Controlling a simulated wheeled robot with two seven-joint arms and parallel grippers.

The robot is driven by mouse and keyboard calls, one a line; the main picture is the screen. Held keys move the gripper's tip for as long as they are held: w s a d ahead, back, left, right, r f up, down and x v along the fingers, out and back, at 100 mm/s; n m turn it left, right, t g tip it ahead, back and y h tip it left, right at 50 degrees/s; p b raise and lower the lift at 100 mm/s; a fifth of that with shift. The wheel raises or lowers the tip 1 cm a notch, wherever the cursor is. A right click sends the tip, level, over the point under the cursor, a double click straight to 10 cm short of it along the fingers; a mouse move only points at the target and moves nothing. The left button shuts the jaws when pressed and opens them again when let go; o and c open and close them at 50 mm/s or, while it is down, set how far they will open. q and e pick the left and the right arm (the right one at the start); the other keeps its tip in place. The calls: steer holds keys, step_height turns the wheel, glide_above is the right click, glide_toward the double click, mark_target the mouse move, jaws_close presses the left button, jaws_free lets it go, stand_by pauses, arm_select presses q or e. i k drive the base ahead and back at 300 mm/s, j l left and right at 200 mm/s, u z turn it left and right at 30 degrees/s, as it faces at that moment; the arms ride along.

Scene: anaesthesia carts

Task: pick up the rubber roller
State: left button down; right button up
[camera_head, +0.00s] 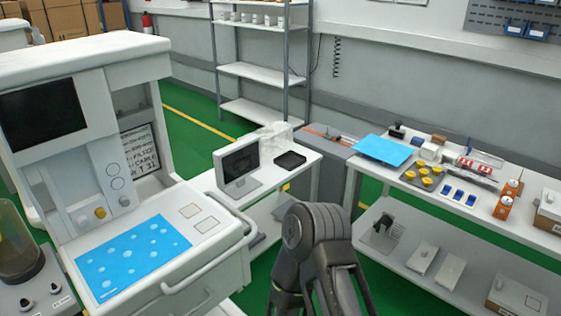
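I cannot clearly make out a rubber roller. A small black object (397,131) stands at the back of the right-hand workbench (420,209), behind a blue sheet (383,150); it is too small to identify. Another dark object (383,227) stands on the bench's lower shelf, and it is also unclear. A dark grey link of one of my arms rises at the bottom middle, in front of the benches. Neither gripper's fingers show in this view.
An anaesthesia cart (125,190) with a blue mat (132,256) fills the left. A small table with a monitor (238,166) stands mid-view. The bench holds a tray of yellow parts (424,177), blue pieces and orange devices (503,206). Green floor shows between cart and shelving (262,72).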

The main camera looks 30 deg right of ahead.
mark_target(396, 131)
steer(key=z, duration=1.8)
steer(key=i+l+u, duration=0.5)
steer(key=i+l, duration=0.2)
steer(key=i+l+u, duration=0.25)
steer(key=i+l, duration=0.15)
steer(key=i+l+u, duration=0.25)
steer(key=l, duration=0.35)
